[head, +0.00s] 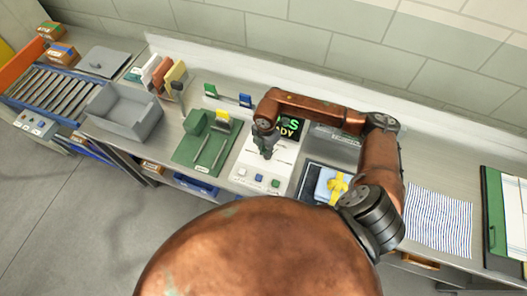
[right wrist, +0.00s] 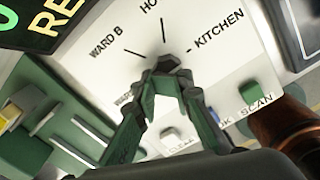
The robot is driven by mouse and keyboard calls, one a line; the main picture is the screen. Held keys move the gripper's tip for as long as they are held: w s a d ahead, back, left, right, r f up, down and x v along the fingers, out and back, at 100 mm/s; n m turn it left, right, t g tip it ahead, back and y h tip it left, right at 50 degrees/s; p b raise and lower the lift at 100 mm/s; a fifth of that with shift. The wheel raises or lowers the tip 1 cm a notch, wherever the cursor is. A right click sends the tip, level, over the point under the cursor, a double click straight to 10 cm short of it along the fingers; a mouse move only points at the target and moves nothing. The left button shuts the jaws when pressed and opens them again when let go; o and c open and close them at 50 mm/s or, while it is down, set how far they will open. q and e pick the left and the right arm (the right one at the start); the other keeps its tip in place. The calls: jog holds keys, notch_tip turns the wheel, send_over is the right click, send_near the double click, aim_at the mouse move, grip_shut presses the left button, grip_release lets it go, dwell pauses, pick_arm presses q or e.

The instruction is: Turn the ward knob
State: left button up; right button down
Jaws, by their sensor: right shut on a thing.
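The dark ward knob (right wrist: 167,64) sits on a white panel (head: 246,160), with radial marks and the labels WARD B, KITCHEN, one starting HO, and another partly hidden at left. My right gripper (right wrist: 170,80) has its green-grey fingers closed together on the knob in the right wrist view. In the head view the right gripper (head: 266,150) points down at the panel and hides the knob. Which label the knob points to cannot be told. My left gripper is not in view.
Green, blue and white buttons (head: 259,178) line the panel's near edge. A dark display (head: 290,128) with green and yellow letters stands behind. A green tray (head: 187,150), a grey bin (head: 122,124) and a roller conveyor (head: 50,92) lie left. A striped sheet (head: 438,220) lies right.

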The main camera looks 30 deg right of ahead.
jog(key=m, duration=0.1)
jog(key=s+d+m, duration=0.1)
jog(key=m, duration=0.1)
jog(key=shift+s+d+f+p, duration=0.1)
jog(key=shift+f+p, duration=0.25)
jog(key=shift+f, duration=0.05)
jog(key=shift+m, duration=0.7)
jog(key=c, duration=2)
grip_release()
jog(key=shift+s+r, duration=0.1)
jog(key=shift+s, duration=0.15)
jog(key=shift+c, duration=0.2)
jog(key=o, duration=0.5)
jog(key=shift+w, duration=0.2)
jog(key=shift+c, duration=0.2)
jog(key=shift+o, duration=0.2)
jog(key=shift+r, duration=0.1)
jog(key=shift+w+a+r, duration=0.1)
jog(key=shift+a, duration=0.1)
